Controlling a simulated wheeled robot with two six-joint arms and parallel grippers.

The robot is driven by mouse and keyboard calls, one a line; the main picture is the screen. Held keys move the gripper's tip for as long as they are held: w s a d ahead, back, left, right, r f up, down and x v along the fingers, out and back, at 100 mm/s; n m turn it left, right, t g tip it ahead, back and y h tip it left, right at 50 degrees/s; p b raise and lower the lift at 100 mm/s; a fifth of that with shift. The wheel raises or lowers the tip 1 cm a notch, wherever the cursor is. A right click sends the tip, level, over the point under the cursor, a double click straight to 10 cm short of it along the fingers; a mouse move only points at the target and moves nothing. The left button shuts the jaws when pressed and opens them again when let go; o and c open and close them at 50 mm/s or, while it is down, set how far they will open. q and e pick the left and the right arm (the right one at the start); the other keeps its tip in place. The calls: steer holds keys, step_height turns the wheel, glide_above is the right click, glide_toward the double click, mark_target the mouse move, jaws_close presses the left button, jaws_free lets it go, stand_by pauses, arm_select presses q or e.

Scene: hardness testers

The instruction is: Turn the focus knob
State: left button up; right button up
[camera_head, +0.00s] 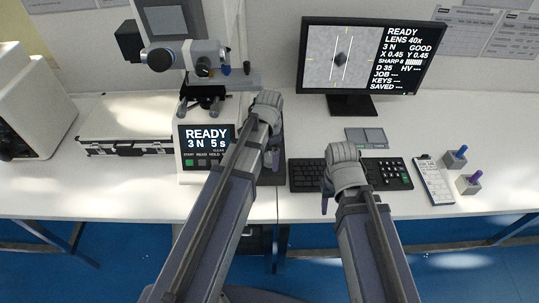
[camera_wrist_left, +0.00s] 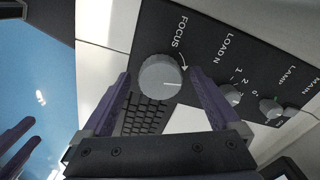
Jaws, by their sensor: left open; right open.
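The focus knob (camera_wrist_left: 162,76) is a round grey knob with a white line on its face. It sits on a black panel beside the word FOCUS in the left wrist view. My left gripper (camera_wrist_left: 160,88) is open, with one purple finger on each side of the knob in that picture. I cannot tell whether the fingers touch it. In the head view my left gripper (camera_head: 273,152) is over the black panel between the tester and the keyboard, and the knob is hidden there. My right gripper (camera_head: 326,198) is over the keyboard and holds nothing visible.
Two smaller knobs, load (camera_wrist_left: 231,95) and lamp (camera_wrist_left: 270,107), are on the same panel. The tester's display (camera_head: 207,141) reads READY, 3 N, 5 s. The monitor (camera_head: 362,57) shows SHARP 8.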

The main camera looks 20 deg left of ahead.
mark_target(269, 157)
arm_select(q)
steer(key=shift+r, duration=0.15)
step_height(269, 157, up, 8)
steer(key=p, duration=0.8)
steer(key=shift+f, duration=0.2)
stand_by(1.6)
